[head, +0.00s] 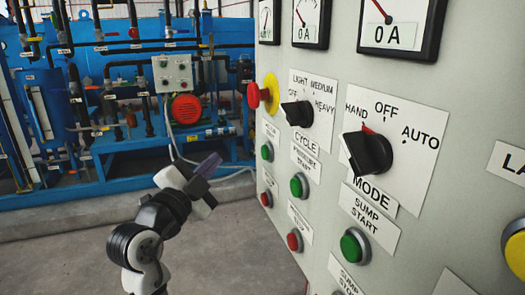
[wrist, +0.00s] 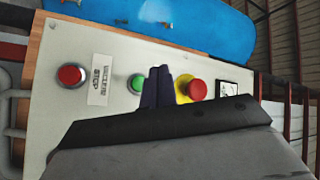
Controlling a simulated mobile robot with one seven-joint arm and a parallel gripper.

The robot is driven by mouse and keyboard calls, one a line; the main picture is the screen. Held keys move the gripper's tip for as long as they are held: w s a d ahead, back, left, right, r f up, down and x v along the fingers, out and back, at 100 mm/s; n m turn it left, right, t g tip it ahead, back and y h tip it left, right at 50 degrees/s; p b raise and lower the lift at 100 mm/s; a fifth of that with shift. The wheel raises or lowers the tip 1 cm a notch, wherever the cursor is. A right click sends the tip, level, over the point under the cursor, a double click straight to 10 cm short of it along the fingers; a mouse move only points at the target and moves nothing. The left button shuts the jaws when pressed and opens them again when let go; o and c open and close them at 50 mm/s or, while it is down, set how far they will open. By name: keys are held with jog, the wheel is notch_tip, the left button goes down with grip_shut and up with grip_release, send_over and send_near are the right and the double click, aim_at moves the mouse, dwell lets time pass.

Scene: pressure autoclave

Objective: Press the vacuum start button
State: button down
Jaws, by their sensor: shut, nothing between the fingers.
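The vacuum start button appears to be the green button (head: 267,151) in the panel's leftmost column, below the emergency stop. Its label is too oblique to read in the head view. In the wrist view the green button (wrist: 136,84) lies just left of my fingers, partly covered by them. A label (wrist: 99,80) beside it seems to read vacuum stop, next to a red button (wrist: 71,75). My gripper (head: 210,163) is shut and empty, left of the panel in the head view. In the wrist view my fingertips (wrist: 158,72) overlap the panel between the green button and emergency stop; contact cannot be told.
The red emergency stop (head: 262,95) on its yellow plate juts out; it is close right of my fingers in the wrist view. Two black selector knobs (head: 298,114) (head: 368,152) and more buttons cover the panel (head: 460,75). Blue machinery (head: 115,100) stands behind, with open floor before it.

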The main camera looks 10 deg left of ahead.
aim_at(265, 153)
jog(key=w+d+p, duration=0.1)
jog(key=w+d, duration=0.3)
jog(key=d, duration=0.2)
jog(key=shift+p, duration=0.3)
jog(key=shift+w+d, duration=0.15)
dwell(1.7)
jog(key=shift+w+d, duration=0.2)
jog(key=shift+d, duration=0.05)
